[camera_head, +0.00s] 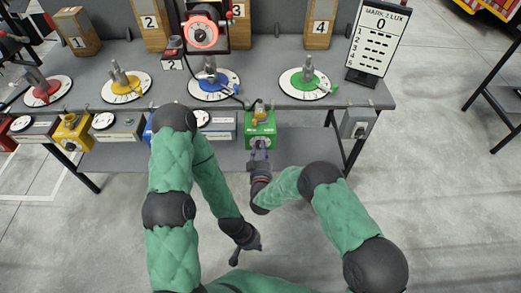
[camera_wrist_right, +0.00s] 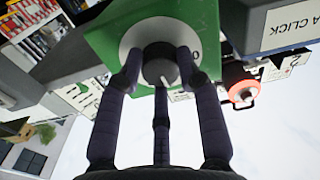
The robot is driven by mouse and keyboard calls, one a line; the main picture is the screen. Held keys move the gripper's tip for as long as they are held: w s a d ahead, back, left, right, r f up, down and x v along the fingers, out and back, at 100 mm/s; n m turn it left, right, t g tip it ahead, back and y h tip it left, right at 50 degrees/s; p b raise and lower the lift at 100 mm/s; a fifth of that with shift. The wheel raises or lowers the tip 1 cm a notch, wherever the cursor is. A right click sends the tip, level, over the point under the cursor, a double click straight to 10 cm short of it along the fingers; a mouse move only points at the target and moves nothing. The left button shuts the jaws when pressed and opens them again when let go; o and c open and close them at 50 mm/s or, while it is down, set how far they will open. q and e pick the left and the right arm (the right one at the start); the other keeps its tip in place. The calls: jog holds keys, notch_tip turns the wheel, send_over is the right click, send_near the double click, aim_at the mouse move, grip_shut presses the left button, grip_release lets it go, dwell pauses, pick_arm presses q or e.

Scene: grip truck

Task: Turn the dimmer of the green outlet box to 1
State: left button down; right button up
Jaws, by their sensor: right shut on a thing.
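The green outlet box (camera_head: 262,128) hangs at the front of the workbench, below the green-dial station. In the right wrist view its green face (camera_wrist_right: 110,42) carries a white dial plate (camera_wrist_right: 140,38) with a dark round dimmer knob (camera_wrist_right: 158,68). A "0" shows at the plate's right, and a light mark shows on the knob. My right gripper (camera_head: 260,150) is at the box, its fingers (camera_wrist_right: 160,75) shut around the knob. The fingers hide part of the dial. My left gripper (camera_head: 246,250) hangs low in front of the bench, away from the box; its opening is unclear.
Other outlet boxes, including a yellow one (camera_head: 72,132), line the bench front to the left. The bench (camera_head: 255,98) holds several coloured dial stations, numbered wooden blocks and a lux board (camera_head: 378,38) reading 0. A grey box (camera_head: 357,123) is at the right. Floor in front is clear.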

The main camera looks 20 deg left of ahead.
jog(key=shift+s+f+n+b, duration=0.1)
jog(key=shift+n+b, duration=0.25)
jog(key=shift+n, duration=1.45)
jog(key=shift+f+n+b, duration=0.1)
jog(key=shift+n+b, duration=0.25)
jog(key=shift+n, duration=1.45)
jog(key=shift+d, duration=0.1)
jog(key=o, duration=1.2)
jog(key=shift+c, duration=0.2)
jog(key=shift+r, duration=0.1)
jog(key=v, duration=1.2)
